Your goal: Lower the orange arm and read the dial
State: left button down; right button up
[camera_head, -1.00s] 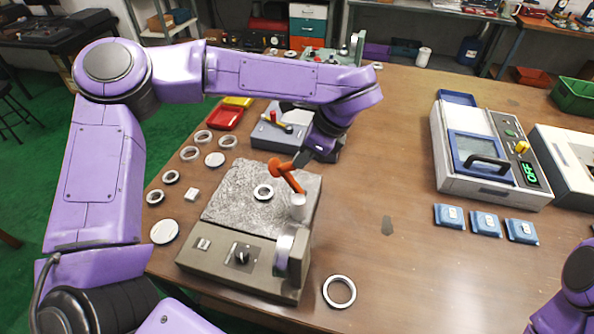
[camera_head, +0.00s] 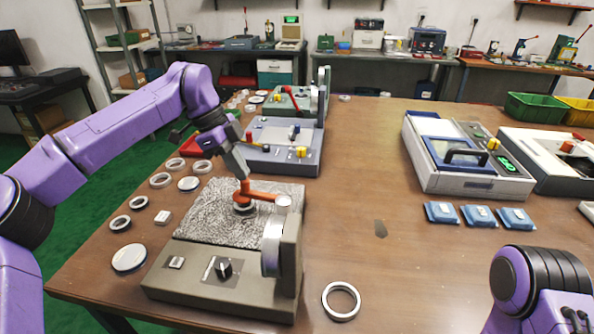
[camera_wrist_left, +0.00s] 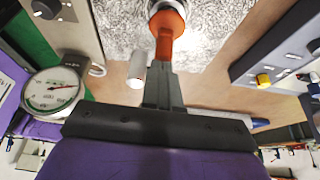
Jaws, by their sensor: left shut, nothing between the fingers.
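The orange arm (camera_head: 262,195) lies low, close to level, over the grey textured plate of the tester (camera_head: 222,275), its head above a ring (camera_head: 243,209). In the left wrist view the arm (camera_wrist_left: 168,38) reaches the fingertips. My left gripper (camera_head: 241,172) is shut and empty, its tips at the top of the arm's head; contact looks likely but is not certain. The dial (camera_head: 272,246) is edge-on in the head view. My right gripper is not visible.
Loose rings (camera_head: 161,180) and discs lie left of the tester, and one ring (camera_head: 341,300) lies to its right. A blue-grey device (camera_head: 275,160) stands behind. Blue packets (camera_head: 478,216) and a white machine (camera_head: 468,180) are at right. The middle of the table is clear.

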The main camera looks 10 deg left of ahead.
pick_arm(q)
jog(key=shift+w+a+f+h+b, duration=0.1)
jog(key=shift+a+f+h+b, duration=0.35)
jog(key=shift+f, duration=0.2)
jog(key=shift+a+f, duration=0.2)
jog(key=shift+f+b, duration=0.1)
jog(key=shift+b, duration=0.45)
jog(key=shift+a, duration=0.1)
jog(key=p+v, duration=0.4)
jog(key=v, duration=0.9)
jog(key=shift+d+r, duration=0.25)
jog(key=shift+r, duration=0.25)
